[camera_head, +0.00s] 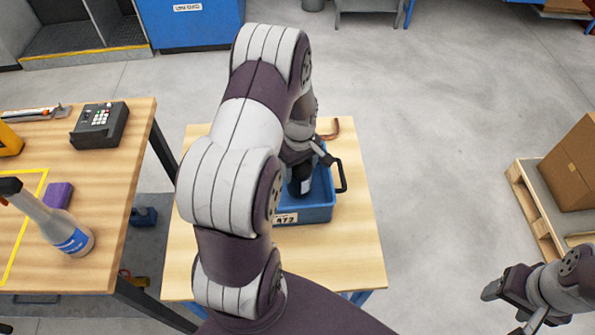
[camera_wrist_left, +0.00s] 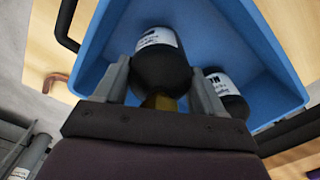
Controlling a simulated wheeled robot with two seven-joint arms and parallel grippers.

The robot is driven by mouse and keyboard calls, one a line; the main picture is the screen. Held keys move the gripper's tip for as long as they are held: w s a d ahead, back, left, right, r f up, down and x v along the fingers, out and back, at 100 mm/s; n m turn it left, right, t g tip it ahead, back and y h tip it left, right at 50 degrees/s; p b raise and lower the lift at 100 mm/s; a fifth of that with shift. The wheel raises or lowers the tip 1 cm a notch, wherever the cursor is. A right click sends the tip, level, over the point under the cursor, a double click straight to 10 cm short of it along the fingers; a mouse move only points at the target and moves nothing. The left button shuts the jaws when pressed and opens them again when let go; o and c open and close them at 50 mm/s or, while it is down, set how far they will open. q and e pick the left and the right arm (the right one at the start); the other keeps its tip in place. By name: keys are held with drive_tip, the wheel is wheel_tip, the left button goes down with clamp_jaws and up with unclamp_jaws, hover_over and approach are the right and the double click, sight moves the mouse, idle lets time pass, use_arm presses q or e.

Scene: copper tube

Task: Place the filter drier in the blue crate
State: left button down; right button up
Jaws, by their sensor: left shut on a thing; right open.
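The blue crate (camera_head: 318,214) stands on the light wooden table in the middle of the head view. My left gripper (camera_head: 302,163) reaches down into the crate opening, partly hidden by my own arm. In the left wrist view, its fingers (camera_wrist_left: 160,88) are shut on a black filter drier (camera_wrist_left: 158,70) with a white label, with the blue crate interior (camera_wrist_left: 205,35) behind it. I cannot tell whether the drier touches the crate floor. A second black drier (camera_wrist_left: 228,88) lies in the crate beside the right finger. My right gripper (camera_head: 513,298) is open and empty at the lower right.
A bent copper tube (camera_head: 330,129) lies on the table behind the crate. A black crate handle (camera_head: 340,177) sticks out at the right. The left table holds a spray bottle (camera_head: 62,228), a purple block (camera_head: 58,194) and a black keypad device (camera_head: 99,125). A cardboard box (camera_head: 572,165) sits on a pallet.

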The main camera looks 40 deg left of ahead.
use_arm(q)
drive_tip(key=shift+s+f, duration=0.1)
drive_tip(key=shift+f, duration=0.9)
drive_tip(key=shift+c, duration=0.5)
unclamp_jaws()
drive_tip(key=r, duration=1.2)
drive_tip(key=shift+d+r, duration=0.1)
drive_tip(key=shift+d, duration=0.15)
drive_tip(key=s+d+r+m, duration=0.1)
drive_tip(key=s+d+m, duration=0.3)
drive_tip(key=d+m, duration=0.3)
drive_tip(key=s+d+r+m+t, duration=0.1)
drive_tip(key=s+d+r+m, duration=0.1)
drive_tip(key=s+d+m, duration=0.3)
drive_tip(key=shift+s+d+r+m, duration=0.15)
drive_tip(key=shift+s+d+m, duration=0.1)
drive_tip(key=shift+d+m, duration=0.75)
